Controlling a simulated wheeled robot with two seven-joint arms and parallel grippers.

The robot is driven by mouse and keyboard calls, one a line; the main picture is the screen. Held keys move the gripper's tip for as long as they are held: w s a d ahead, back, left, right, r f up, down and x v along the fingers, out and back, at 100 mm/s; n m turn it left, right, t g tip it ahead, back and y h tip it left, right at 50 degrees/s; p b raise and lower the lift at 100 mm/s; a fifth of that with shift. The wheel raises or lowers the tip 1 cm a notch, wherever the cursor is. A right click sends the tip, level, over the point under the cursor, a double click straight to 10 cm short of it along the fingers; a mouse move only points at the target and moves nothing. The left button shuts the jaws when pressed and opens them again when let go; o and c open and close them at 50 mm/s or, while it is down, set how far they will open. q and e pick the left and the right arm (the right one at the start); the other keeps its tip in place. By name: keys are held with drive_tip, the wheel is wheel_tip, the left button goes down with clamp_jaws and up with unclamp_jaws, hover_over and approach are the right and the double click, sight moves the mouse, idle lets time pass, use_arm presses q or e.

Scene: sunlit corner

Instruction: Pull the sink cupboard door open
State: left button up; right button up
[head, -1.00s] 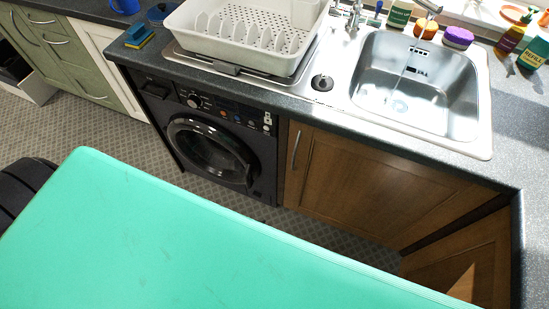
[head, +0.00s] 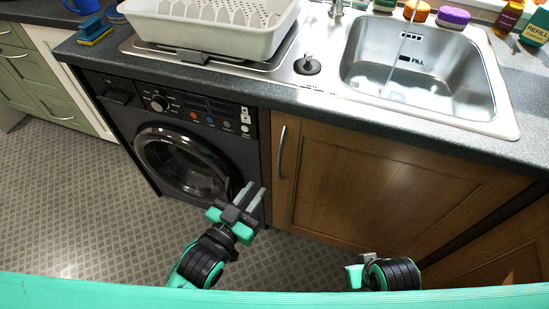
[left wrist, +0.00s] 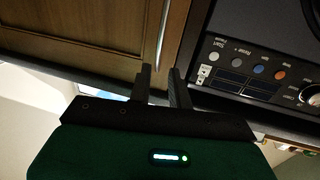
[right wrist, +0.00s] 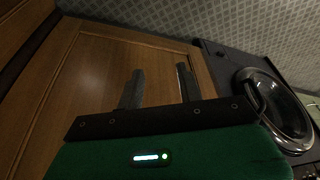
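The sink cupboard door (head: 365,190) is brown wood and shut, below the sink. Its curved metal handle (head: 282,152) stands upright near the door's left edge. My left gripper (head: 256,193) is in front of the washing machine, below and left of the handle. In the left wrist view its two fingers are apart with nothing between them, and the handle (left wrist: 163,35) shows beyond their tips. My right gripper (head: 368,257) is low before the door, its fingers mostly hidden in the head view. In the right wrist view its fingers (right wrist: 160,85) are apart and empty, facing the door (right wrist: 110,75).
A black washing machine (head: 180,150) adjoins the door on the left. The dark worktop (head: 390,129) overhangs both and carries the steel sink (head: 420,75) and a white dish rack (head: 210,25). Another wooden cupboard front (head: 505,250) angles in at the right. Patterned floor (head: 80,210) is clear at left.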

sight(278, 158)
use_arm(q)
drive_tip(key=x, duration=1.2)
drive_tip(key=shift+w+d+f+b, duration=0.1)
drive_tip(key=shift+w+d+b, duration=0.15)
drive_tip(key=shift+w+b, duration=0.1)
clamp_jaws()
